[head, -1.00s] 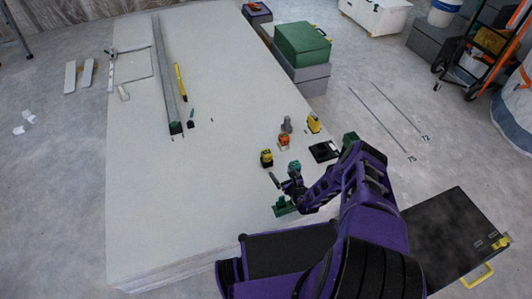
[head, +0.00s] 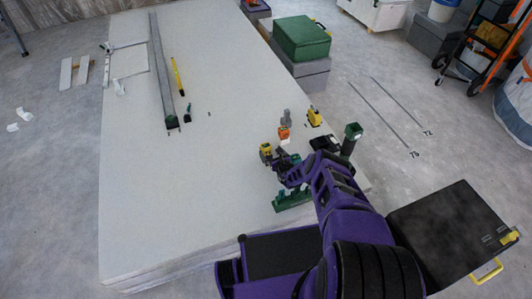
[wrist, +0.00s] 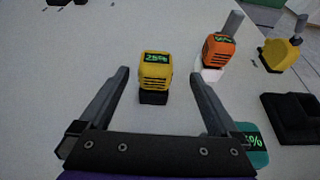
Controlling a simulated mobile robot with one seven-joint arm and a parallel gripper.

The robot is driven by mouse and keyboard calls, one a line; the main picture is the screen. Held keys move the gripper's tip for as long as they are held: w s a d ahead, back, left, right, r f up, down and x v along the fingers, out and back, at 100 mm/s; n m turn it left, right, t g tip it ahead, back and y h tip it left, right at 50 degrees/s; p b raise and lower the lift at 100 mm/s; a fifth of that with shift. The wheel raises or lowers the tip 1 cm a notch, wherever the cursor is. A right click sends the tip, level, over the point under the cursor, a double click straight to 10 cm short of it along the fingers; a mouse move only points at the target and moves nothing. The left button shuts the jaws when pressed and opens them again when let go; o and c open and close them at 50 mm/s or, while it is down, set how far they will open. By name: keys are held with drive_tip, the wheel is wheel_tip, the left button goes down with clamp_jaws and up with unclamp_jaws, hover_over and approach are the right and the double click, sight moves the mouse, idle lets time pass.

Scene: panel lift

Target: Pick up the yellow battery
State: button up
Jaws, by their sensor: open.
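The yellow battery (wrist: 155,70) has a dark base and a green display that reads about 25%. It stands upright on the pale panel (head: 200,210) and also shows in the head view (head: 266,149). My gripper (wrist: 160,77) is open, its two dark fingers spread to the left and right of the battery in the wrist picture. The battery appears near the fingertips, with space on both sides and no visible contact. In the head view my gripper (head: 277,160) is close to the battery, partly hidden by my arm.
An orange battery (wrist: 218,50) on a white base stands right of the yellow one. A teal battery (wrist: 253,142) is partly hidden by my right finger. A yellow tool (wrist: 281,54) and a black tray (wrist: 290,117) are farther right.

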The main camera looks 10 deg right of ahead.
sight(268, 149)
drive_tip(key=x, duration=0.1)
drive_tip(key=b+x, duration=0.2)
drive_tip(key=shift+w+a+f, duration=0.25)
drive_tip(key=shift+a, duration=0.1)
drive_tip(key=shift+w+a+b, duration=0.1)
drive_tip(key=shift+w+b, duration=0.25)
drive_tip(key=shift+b, duration=0.1)
drive_tip(key=shift+r, duration=0.15)
clamp_jaws()
wheel_tip(268, 149, up, 10)
drive_tip(key=p, duration=0.6)
